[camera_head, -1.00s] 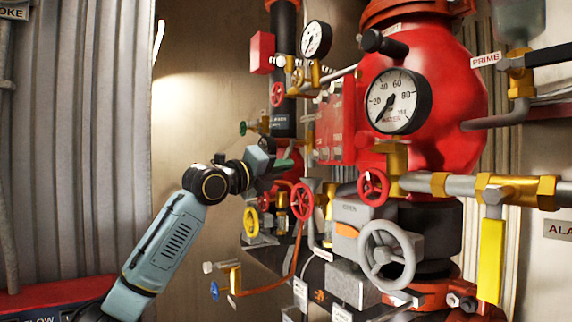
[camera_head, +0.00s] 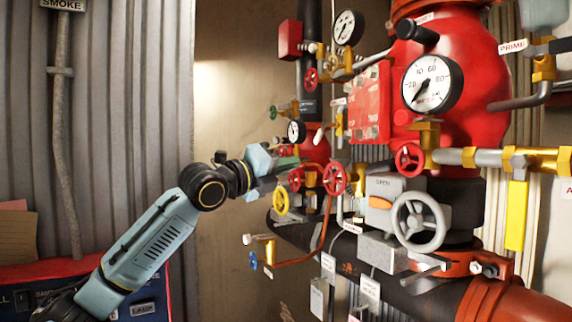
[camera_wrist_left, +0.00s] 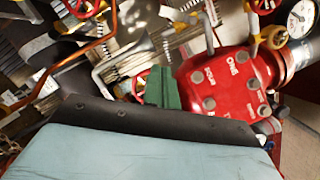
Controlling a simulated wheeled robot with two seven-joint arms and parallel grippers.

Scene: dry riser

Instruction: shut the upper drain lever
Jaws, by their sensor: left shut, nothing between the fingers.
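The valve assembly is crowded, and no label that I can read marks the upper drain lever. A lever with a pale handle (camera_head: 319,137) stands just beyond my gripper, and a yellow lever (camera_head: 516,215) hangs down at the right. My left gripper (camera_head: 291,163) is shut and empty, in front of the pipework beside the small red handwheels. In the left wrist view its green fingertip (camera_wrist_left: 162,88) shows close to a red bolted cover (camera_wrist_left: 228,82), with a pale lever (camera_wrist_left: 208,30) above. Contact cannot be told. My right gripper is out of view.
A large red valve body with a gauge (camera_head: 432,84) fills the upper right. A grey handwheel (camera_head: 420,221), red handwheel (camera_head: 335,179) and yellow handwheel (camera_head: 281,203) crowd the front. A copper pipe (camera_head: 305,258) runs below. The bare wall left of the pipework is clear.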

